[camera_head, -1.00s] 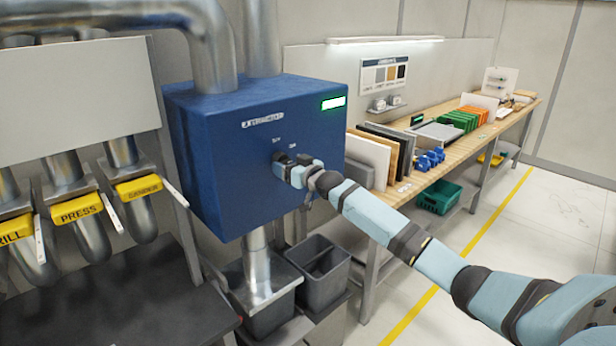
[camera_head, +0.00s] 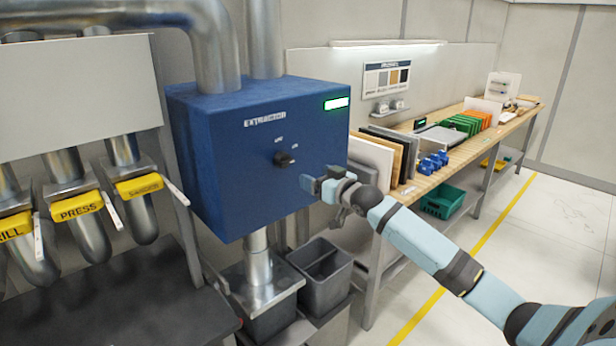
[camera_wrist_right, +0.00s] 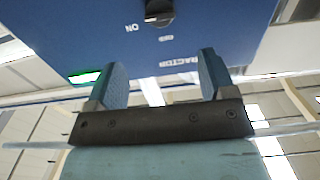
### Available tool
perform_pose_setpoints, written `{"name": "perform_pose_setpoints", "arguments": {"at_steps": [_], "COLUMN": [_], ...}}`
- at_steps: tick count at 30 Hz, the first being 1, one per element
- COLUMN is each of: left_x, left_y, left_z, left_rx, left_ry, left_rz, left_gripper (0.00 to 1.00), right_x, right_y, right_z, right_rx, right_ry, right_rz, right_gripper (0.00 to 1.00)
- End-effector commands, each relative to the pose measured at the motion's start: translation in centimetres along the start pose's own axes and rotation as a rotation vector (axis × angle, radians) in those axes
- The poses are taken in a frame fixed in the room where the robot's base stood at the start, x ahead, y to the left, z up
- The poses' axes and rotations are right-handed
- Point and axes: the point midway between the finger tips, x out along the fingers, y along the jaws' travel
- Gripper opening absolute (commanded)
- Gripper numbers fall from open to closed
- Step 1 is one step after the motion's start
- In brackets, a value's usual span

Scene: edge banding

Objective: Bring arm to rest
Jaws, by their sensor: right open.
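My right gripper (camera_head: 306,183) is just in front of the lower right part of the blue extractor box (camera_head: 225,165), to the right of and below its black knob (camera_head: 285,158). The gripper is apart from the knob. In the right wrist view my right gripper (camera_wrist_right: 160,80) shows two fingers spread wide with nothing between them. The knob (camera_wrist_right: 159,12) shows beyond the fingers at the top of that view, near the label ON. A green display (camera_head: 335,103) is lit on the box. My left gripper is out of view.
Grey bins (camera_head: 322,268) stand under the box. A wooden workbench (camera_head: 455,150) with panels and blue clamps (camera_head: 433,163) runs along the right wall. Yellow-labelled duct gates (camera_head: 78,207) are at the left. The floor at the right is clear.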

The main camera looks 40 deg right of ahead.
Motion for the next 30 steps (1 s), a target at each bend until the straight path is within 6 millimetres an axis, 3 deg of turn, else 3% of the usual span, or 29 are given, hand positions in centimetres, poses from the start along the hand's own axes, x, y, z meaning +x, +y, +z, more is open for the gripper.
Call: {"name": "perform_pose_setpoints", "arguments": {"at_steps": [8,11,14,20,24,30], "left_x": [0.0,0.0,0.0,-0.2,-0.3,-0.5], "left_y": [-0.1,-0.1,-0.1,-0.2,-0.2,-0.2], "left_z": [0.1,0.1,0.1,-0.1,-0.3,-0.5], "left_rx": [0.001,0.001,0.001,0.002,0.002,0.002], "left_ry": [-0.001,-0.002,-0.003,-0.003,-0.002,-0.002], "left_rz": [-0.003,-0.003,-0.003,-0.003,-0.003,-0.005], "left_gripper": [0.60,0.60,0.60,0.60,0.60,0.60], "right_x": [0.0,-0.4,-1.6,-7.1,-12.8,-22.8], "right_y": [-0.1,-1.2,-3.6,-11.3,-17.2,-25.7], "right_z": [0.3,2.3,6.8,18.5,25.6,32.8], "right_rx": [0.000,-0.003,-0.008,-0.030,-0.042,-0.047], "right_ry": [-0.003,-0.026,-0.079,-0.223,-0.323,-0.457], "right_rz": [-0.001,-0.009,-0.027,-0.081,-0.118,-0.162], "right_gripper": [0.77,0.77,0.77,0.77,0.77,0.77]}}
